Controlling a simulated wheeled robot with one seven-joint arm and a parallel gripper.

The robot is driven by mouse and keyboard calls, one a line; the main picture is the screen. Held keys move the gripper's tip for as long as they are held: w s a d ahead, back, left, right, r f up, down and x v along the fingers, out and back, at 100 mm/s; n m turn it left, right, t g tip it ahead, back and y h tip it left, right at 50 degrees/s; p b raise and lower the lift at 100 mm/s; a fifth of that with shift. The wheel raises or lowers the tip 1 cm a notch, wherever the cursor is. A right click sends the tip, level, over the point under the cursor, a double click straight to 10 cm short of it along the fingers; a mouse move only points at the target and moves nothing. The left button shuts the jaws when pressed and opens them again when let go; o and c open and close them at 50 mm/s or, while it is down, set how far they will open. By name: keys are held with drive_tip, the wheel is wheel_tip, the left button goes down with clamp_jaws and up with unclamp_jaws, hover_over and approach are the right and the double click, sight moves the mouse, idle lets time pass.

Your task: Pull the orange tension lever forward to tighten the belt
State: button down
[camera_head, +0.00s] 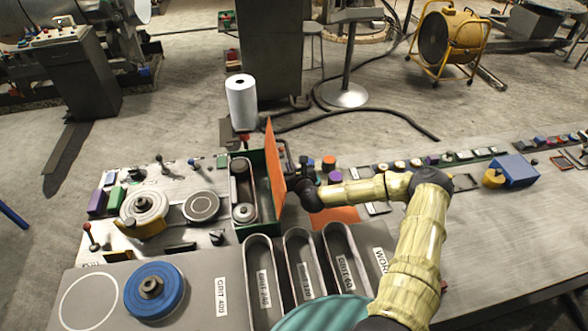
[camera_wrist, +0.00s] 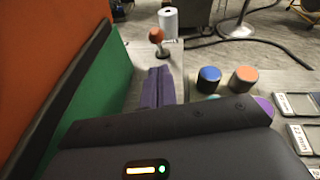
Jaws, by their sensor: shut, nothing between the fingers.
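In the head view, a small reddish knob (camera_head: 245,137) behind the green housing (camera_head: 267,212) seems to be the same lever. My gripper (camera_wrist: 160,72) is shut and empty, its fingers pointing toward the lever, apart from it. In the head view my gripper (camera_head: 303,170) is just right of the open orange cover (camera_head: 274,165), its fingers partly hidden. The belt (camera_head: 239,172) runs around pulleys inside the housing.
The orange cover stands up close to my gripper's left. Blue (camera_wrist: 209,78) and orange (camera_wrist: 244,78) cylinders stand to its right. A white roll (camera_head: 241,102) stands behind the housing. Framed pieces, knobs and trays crowd the bench; its right front (camera_head: 500,240) is clear.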

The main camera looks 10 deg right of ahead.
sight(281, 152)
drive_tip(key=b+x, duration=0.2)
drive_tip(key=x, duration=0.5)
drive_tip(key=shift+w+f, duration=0.1)
